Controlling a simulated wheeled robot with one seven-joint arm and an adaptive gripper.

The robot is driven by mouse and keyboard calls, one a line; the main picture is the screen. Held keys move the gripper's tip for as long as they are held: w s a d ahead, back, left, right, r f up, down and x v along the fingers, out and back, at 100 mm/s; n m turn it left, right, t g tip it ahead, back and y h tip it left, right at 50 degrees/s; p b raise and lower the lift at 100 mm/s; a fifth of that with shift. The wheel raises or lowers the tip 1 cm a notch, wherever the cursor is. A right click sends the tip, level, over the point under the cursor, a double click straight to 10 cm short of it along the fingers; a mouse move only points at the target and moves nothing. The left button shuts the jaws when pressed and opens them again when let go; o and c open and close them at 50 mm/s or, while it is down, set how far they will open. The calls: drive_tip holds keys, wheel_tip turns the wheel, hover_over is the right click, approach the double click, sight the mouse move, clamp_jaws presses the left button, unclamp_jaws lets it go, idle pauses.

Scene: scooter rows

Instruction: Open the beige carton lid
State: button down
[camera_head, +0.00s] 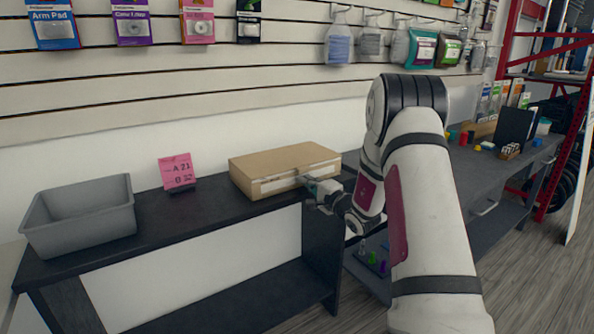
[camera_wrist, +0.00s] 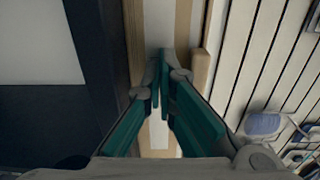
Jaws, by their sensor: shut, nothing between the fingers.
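The beige carton (camera_head: 270,172) is a flat box on the dark bench, and its lid looks closed in the head view. A pale band runs along its front face. My gripper (camera_head: 308,181) is at the right part of that front face, close to the lid's front edge. In the wrist view my gripper (camera_wrist: 160,85) has its teal fingers together with nothing between them, in front of the carton (camera_wrist: 183,30). I cannot tell whether the fingertips touch the carton.
A grey bin (camera_head: 80,218) and a pink sign (camera_head: 177,172) stand left of the carton on the bench (camera_head: 165,222). A slatted wall (camera_head: 180,80) with hanging goods rises behind. Several small coloured items stand on a second bench at right.

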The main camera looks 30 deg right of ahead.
drive_tip(key=shift+r, duration=0.25)
drive_tip(key=shift+r, duration=0.35)
drive_tip(key=shift+r+p, duration=0.35)
drive_tip(key=shift+r, duration=0.35)
drive_tip(key=r, duration=0.2)
drive_tip(key=r+p, duration=0.1)
drive_tip(key=r, duration=0.1)
drive_tip(key=shift+w+r, duration=0.2)
drive_tip(key=shift+r, duration=0.35)
idle(0.4)
drive_tip(key=shift+w+r+p, duration=0.25)
drive_tip(key=shift+r+p, duration=0.05)
drive_tip(key=shift+r, duration=0.9)
drive_tip(key=shift+w+r+p, duration=0.25)
drive_tip(key=shift+r+p, duration=0.05)
drive_tip(key=shift+r, duration=0.85)
drive_tip(key=shift+w+r, duration=0.1)
